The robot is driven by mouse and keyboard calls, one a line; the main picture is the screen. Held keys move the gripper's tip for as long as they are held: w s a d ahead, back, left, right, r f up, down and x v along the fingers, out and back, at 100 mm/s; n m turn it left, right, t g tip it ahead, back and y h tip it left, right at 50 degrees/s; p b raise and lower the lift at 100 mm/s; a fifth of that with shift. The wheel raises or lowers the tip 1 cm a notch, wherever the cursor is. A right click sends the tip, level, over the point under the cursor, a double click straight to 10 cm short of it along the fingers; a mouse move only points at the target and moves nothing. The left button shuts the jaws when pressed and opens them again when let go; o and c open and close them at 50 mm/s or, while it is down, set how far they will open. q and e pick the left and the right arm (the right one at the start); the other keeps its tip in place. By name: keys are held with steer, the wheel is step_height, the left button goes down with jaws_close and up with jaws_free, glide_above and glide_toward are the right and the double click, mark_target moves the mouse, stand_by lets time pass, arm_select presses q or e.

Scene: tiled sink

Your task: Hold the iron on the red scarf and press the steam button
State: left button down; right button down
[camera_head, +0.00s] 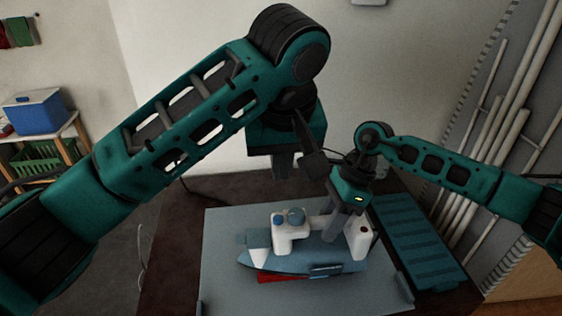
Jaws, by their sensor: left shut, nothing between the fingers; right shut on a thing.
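The white and blue iron (291,240) stands flat on a grey-blue board in the camera_head view. The red scarf (279,278) shows only as a strip under the iron's near edge; the rest is hidden. A blue round button (296,216) sits on top of the iron's left part. My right gripper (332,234) is shut on the iron's handle from above. My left gripper (284,172) is shut and empty, above and behind the iron's left end, apart from it.
The grey-blue board (225,290) has free room left of and in front of the iron. A blue ribbed rack (418,243) lies right of it. White pipes (500,130) run along the right wall. A blue cooler (36,112) stands on a shelf at far left.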

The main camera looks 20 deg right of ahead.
steer(key=shift+f, duration=0.1)
steer(key=shift+r, duration=0.2)
steer(key=shift+w+r+p, duration=0.15)
steer(key=shift+r+p, duration=0.3)
steer(key=shift+r, duration=0.1)
steer(key=shift+r+p, duration=1.7)
steer(key=shift+r, duration=1.35)
